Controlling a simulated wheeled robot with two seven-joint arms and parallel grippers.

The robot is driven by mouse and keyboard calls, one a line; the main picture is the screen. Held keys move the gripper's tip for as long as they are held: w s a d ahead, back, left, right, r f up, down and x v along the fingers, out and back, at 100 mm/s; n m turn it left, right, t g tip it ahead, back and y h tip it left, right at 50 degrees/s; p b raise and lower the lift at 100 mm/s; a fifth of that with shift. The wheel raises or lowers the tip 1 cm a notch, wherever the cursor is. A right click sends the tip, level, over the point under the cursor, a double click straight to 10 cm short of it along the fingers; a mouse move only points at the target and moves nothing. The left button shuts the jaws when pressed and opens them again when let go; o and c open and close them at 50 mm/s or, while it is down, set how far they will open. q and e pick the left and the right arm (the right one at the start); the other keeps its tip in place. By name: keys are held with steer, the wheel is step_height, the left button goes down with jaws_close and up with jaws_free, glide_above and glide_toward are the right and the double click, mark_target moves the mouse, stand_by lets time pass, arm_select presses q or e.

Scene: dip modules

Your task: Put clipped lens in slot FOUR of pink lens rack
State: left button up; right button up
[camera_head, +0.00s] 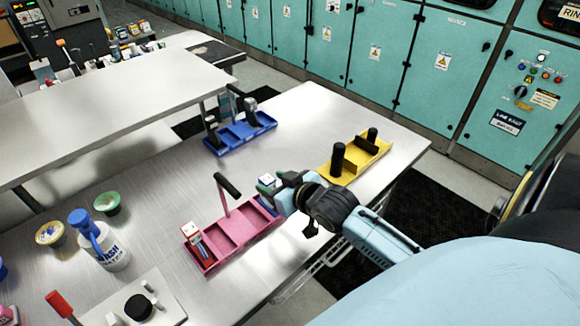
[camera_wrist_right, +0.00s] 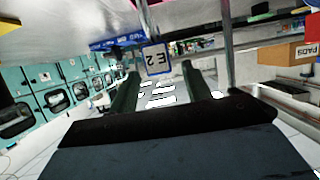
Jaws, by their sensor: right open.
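The pink lens rack (camera_head: 236,232) stands on the near steel table, with a dark-handled post rising from its back side. A red-and-white piece (camera_head: 197,241) stands in its left-end compartment; the middle compartments look empty. My right gripper (camera_head: 268,186) is at the rack's right end, its jaws open. A small blue-edged white piece (camera_head: 266,179) shows at the fingertips. In the right wrist view a blue-bordered tag marked "E 2" (camera_wrist_right: 157,58) shows between the two spread fingers (camera_wrist_right: 165,85); I cannot tell whether they touch it. My left gripper is not in view.
A yellow rack (camera_head: 352,166) with black posts stands right of my gripper, and a blue rack (camera_head: 238,136) stands behind. Bare table lies between the racks.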

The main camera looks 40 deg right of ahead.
steer(key=v, duration=0.7)
